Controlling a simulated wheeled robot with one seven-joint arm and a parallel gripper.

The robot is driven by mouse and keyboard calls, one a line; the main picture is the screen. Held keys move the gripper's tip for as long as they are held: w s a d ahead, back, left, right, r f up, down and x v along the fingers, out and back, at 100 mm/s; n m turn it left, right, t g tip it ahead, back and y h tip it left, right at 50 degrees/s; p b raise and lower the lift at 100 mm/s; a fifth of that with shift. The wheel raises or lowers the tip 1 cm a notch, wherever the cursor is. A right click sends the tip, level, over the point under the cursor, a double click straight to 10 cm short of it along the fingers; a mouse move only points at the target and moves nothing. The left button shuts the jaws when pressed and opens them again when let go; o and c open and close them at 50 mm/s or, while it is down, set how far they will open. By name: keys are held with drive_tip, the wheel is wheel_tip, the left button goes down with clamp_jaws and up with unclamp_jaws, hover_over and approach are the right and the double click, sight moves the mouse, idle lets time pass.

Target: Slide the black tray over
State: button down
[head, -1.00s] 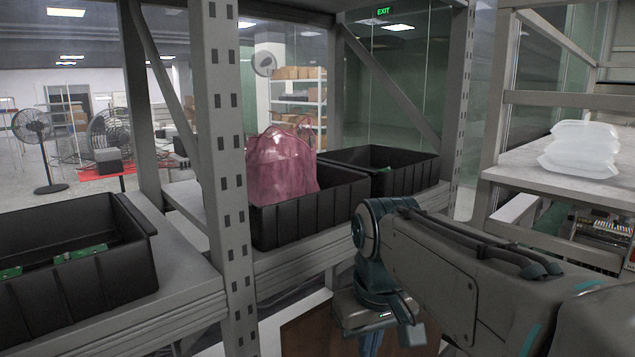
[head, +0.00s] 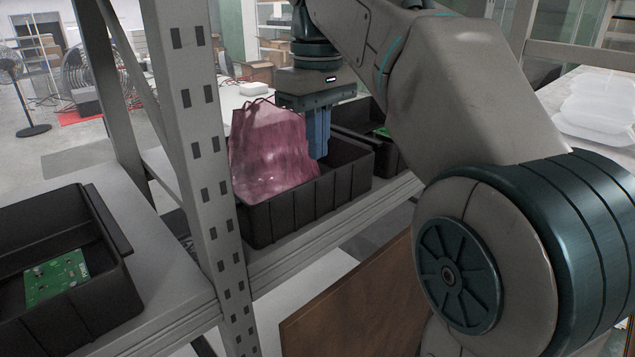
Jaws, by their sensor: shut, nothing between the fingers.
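A black tray (head: 312,204) stands on the shelf right of the grey upright, with a pink bag (head: 268,153) in its left part. My gripper (head: 319,150) points down into the tray, right of the bag. Its fingers are shut and hold nothing; their tips are near the tray's inside, and I cannot tell whether they touch it. A second black tray (head: 388,158) sits behind and to the right, partly hidden by my arm. A third black tray (head: 118,226) stands on the left shelf with a green circuit board (head: 57,277) in it.
The perforated shelf upright (head: 196,140) stands between the left tray and the tray with the bag. A brown board (head: 345,300) is below the shelf front. White containers (head: 598,108) are stacked on a surface at the right.

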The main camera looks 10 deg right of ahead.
sight(322, 188)
drive_tip(key=f, duration=0.8)
drive_tip(key=shift+w+d+f, duration=0.15)
drive_tip(key=shift+d+f, duration=0.1)
drive_tip(key=shift+d, duration=0.05)
